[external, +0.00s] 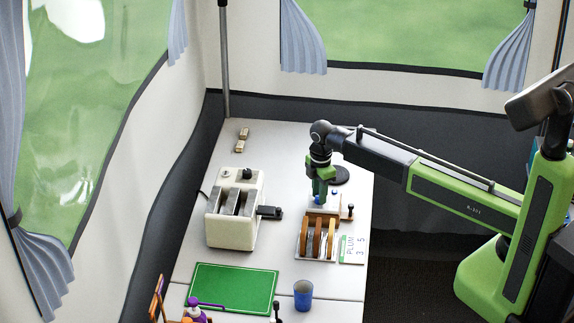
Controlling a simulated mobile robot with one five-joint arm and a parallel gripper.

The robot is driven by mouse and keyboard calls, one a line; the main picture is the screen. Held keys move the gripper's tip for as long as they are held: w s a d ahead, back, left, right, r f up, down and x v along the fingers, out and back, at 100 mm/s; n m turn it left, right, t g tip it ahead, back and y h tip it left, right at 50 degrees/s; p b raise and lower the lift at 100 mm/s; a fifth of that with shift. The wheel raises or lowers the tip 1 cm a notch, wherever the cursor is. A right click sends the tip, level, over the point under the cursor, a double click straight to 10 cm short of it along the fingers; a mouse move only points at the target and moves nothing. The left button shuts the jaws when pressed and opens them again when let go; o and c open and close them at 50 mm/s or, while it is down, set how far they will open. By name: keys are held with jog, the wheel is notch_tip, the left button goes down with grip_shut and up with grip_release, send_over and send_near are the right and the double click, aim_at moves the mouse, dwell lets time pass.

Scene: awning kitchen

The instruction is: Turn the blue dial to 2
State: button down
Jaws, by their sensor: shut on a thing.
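My gripper (320,196) points straight down at the right side of the white table, behind the rack of brown slices. It is shut on the blue dial (318,199), of which only a little blue shows at the fingertips. The fingers hide most of the dial, and its marks and setting cannot be read. A white card (351,249) with a green edge, lettering and numbers lies at the table's right edge.
A cream toaster (233,222) with a black lever stands left of my gripper. The slice rack (317,238) is close in front. A green board (233,288) and a blue cup (303,294) are nearer the front. A black disc (340,175) lies behind my gripper.

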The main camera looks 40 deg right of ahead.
jog(key=m, duration=1)
dwell(0.5)
jog(key=c, duration=1.1)
grip_release()
jog(key=shift+c, duration=0.2)
notch_tip(320, 180, up, 17)
jog(key=p, duration=1.7)
jog(key=shift+r, duration=0.2)
